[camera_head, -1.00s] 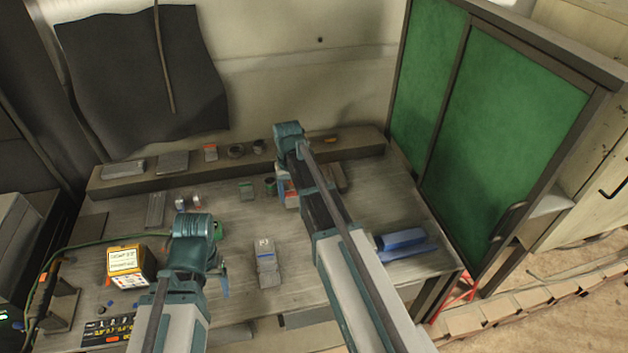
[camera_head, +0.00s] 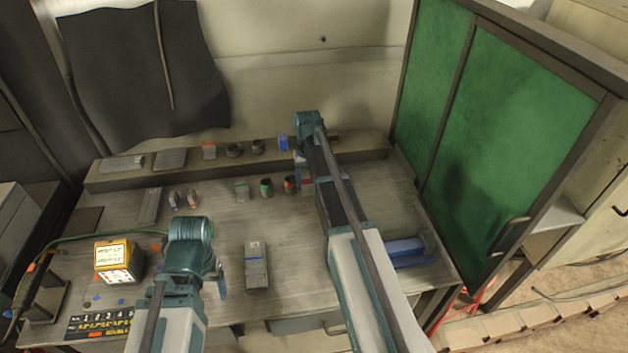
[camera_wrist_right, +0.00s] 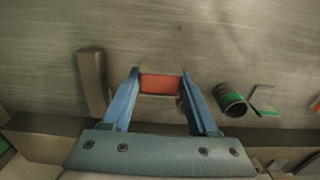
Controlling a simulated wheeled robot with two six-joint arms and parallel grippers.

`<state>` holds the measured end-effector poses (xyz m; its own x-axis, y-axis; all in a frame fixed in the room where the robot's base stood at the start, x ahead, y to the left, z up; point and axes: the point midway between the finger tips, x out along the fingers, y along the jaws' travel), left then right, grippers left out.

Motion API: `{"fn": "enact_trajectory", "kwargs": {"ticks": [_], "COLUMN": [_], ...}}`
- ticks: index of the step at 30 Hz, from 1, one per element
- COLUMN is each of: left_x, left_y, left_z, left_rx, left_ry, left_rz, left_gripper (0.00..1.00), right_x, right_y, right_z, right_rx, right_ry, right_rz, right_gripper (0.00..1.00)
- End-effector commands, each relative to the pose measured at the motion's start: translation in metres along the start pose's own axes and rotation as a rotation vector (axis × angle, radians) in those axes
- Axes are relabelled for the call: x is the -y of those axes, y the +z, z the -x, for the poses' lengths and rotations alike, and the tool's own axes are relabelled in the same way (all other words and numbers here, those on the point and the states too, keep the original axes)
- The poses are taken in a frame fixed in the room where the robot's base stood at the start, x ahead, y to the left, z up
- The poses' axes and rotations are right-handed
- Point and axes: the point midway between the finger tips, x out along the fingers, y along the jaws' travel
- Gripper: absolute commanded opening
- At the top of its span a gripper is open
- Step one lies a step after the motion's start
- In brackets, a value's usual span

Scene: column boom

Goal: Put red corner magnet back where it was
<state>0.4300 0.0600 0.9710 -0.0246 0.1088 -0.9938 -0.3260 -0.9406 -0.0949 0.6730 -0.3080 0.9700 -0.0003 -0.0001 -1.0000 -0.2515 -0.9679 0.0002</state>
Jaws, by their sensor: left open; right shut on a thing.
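The red corner magnet (camera_wrist_right: 160,84) shows as a red block between the blue fingers of my right gripper (camera_wrist_right: 159,76) in the right wrist view. The gripper is shut on it, over the grey bench top. In the head view my right gripper (camera_head: 303,176) is low in front of the back ledge, and a small bit of red shows beside it; my arm hides most of the magnet. I cannot tell whether the magnet touches the bench. My left gripper (camera_head: 221,275) is open and empty above the front left of the bench.
The back ledge (camera_head: 120,182) holds several small parts. A grey block (camera_head: 256,268) and blue piece (camera_head: 404,246) lie nearer the front. The green-panelled cabinet (camera_head: 500,150) bounds the right.

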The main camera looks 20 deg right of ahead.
Motion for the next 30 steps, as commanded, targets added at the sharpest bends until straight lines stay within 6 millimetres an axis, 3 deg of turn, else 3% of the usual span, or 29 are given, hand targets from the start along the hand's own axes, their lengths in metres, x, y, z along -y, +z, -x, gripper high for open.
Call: {"fn": "enact_trajectory", "kwargs": {"ticks": [1,7,16,20,27,30], "left_x": [0.0,0.0,-0.001,-0.001,-0.004,-0.004], "left_y": [0.0,0.0,0.0,0.0,-0.002,-0.003], "left_z": [-0.002,-0.004,-0.005,-0.006,-0.039,-0.043], "left_rx": [0.0,0.0,0.0,0.0,0.0,0.0], "left_ry": [0.0,0.0,0.0,0.0,0.0,0.0], "left_rz": [0.0,0.0,0.0,0.0,0.0,0.0], "left_gripper": [0.75,0.75,0.75,0.75,0.75,0.75], "right_x": [-0.006,-0.019,-0.022,-0.027,-0.027,-0.027], "right_y": [-0.016,-0.041,-0.046,-0.057,-0.056,-0.056], "right_z": [-0.002,-0.004,-0.005,-0.006,-0.039,-0.043], "right_rx": [0.0,0.0,0.0,0.0,0.0,0.0], "right_ry": [0.0,0.0,0.0,0.0,0.0,0.0], "right_rz": [-0.002,0.0,0.0,0.0,0.001,0.001], "right_gripper": [0.0,0.0,0.0,0.0,0.0,0.0]}}
